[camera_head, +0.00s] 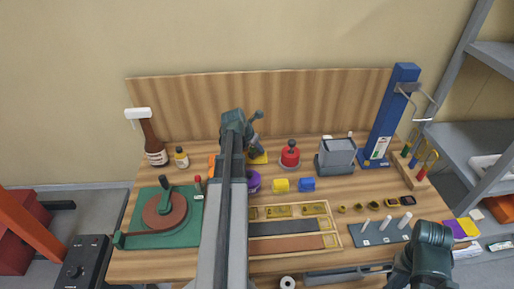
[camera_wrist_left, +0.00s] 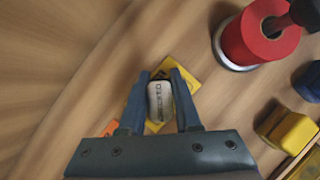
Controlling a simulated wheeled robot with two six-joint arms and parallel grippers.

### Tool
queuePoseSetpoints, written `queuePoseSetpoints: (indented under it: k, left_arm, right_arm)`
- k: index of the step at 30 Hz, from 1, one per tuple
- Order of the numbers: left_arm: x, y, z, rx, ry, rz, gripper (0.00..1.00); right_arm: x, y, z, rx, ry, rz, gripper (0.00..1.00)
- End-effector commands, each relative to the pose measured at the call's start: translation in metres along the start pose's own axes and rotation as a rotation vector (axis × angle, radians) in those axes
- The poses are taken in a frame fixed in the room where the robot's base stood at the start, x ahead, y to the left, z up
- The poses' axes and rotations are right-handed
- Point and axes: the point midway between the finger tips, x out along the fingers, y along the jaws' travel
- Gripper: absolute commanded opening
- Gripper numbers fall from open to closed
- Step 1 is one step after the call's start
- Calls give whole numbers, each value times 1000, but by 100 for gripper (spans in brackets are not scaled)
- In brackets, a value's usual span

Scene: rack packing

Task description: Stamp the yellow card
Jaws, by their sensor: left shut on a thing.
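The yellow card (camera_head: 259,159) lies flat on the table near the back, partly covered by my left gripper. In the left wrist view the card (camera_wrist_left: 181,72) shows around and beneath a white block with dark lettering (camera_wrist_left: 160,101). I cannot tell whether the block touches the card. In the head view my left gripper (camera_head: 257,142) points down at the card and hides the block. My right arm's dark end (camera_head: 432,240) is at the lower right; its fingers cannot be made out.
A red cylinder with a dark knob (camera_head: 290,156) stands right of the card. Yellow (camera_head: 281,186) and blue (camera_head: 306,184) blocks lie nearer. An orange piece (camera_head: 212,164) lies left. A bottle (camera_head: 154,146), turntable (camera_head: 164,212), tray (camera_head: 338,236) and blue tower (camera_head: 389,115) occupy the table.

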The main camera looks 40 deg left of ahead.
Motion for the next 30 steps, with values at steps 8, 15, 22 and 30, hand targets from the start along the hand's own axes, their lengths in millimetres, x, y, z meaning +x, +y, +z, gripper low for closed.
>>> queuePoseSetpoints:
  k: [8, 15, 22, 30]
  left_arm:
    - [0, 0, 0, 0, 0, 0, 0]
    - [1, 0, 0, 0, 0, 0, 0]
    - [3, 0, -2, 0, 0, 0, 0]
    - [6, 0, -3, 0, 0, 0, 0]
  right_arm:
    - [0, 0, 0, 0, 0, 0, 0]
    - [1, 0, 0, 0, 0, 0, 0]
    - [3, 0, 0, 0, 0, 0, 0]
    - [6, -1, 0, 0, 0, 0, 0]
